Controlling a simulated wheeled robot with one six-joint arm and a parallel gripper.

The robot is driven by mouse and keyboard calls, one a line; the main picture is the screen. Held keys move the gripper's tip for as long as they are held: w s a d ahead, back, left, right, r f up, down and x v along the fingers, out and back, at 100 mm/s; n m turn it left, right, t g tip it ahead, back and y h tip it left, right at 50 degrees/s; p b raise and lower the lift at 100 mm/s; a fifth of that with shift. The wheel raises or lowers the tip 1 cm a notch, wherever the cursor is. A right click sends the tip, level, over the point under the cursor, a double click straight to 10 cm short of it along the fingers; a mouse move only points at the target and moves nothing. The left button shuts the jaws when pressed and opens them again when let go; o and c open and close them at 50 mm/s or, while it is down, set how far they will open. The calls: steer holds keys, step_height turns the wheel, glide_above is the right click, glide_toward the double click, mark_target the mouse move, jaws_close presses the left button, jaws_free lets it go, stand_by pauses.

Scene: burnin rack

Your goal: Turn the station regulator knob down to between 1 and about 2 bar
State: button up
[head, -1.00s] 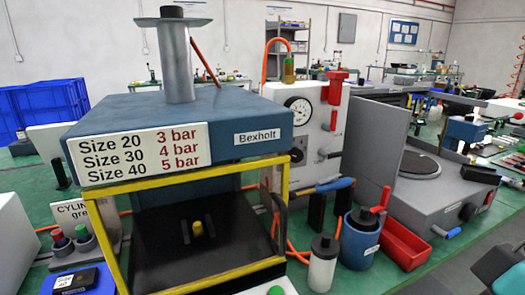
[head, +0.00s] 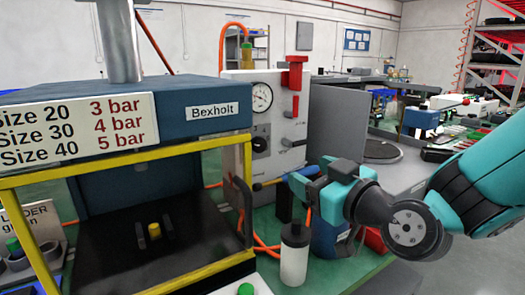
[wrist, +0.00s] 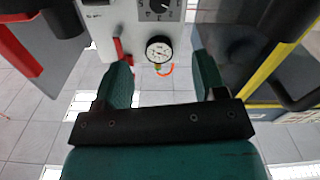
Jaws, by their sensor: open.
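A white station panel (head: 278,165) stands right of the press. It carries a round white pressure gauge (head: 262,96) with a dark needle, whose reading is too small to tell. Below the gauge is the dark regulator knob (head: 260,142). My gripper (head: 309,176) is in front of the panel, to the right of and below the knob, apart from it. In the wrist view the open fingers (wrist: 162,62) are empty. The gauge (wrist: 159,48) shows between them, and the knob's scale plate (wrist: 160,9) is cut by the top edge.
A red valve handle (head: 295,73) and a grey lever (head: 294,143) stick out of the panel's right side. The yellow-framed press (head: 120,158) stands close on the left. A white bottle (head: 294,258) and a blue container (head: 326,238) stand below my gripper.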

mark_target(261, 144)
steer(key=p+x, duration=0.7)
steer(key=x, duration=1)
steer(key=shift+a+p, duration=0.1)
steer(key=shift+p, duration=0.3)
steer(key=c, duration=0.9)
steer(key=shift+f+m+b, duration=0.1)
steer(key=shift+m+b, duration=0.75)
steer(key=shift+m, duration=0.05)
steer(key=shift+m+b, duration=0.35)
steer(key=shift+m, duration=0.55)
steer(key=o, duration=0.9)
steer(key=shift+r, duration=0.25)
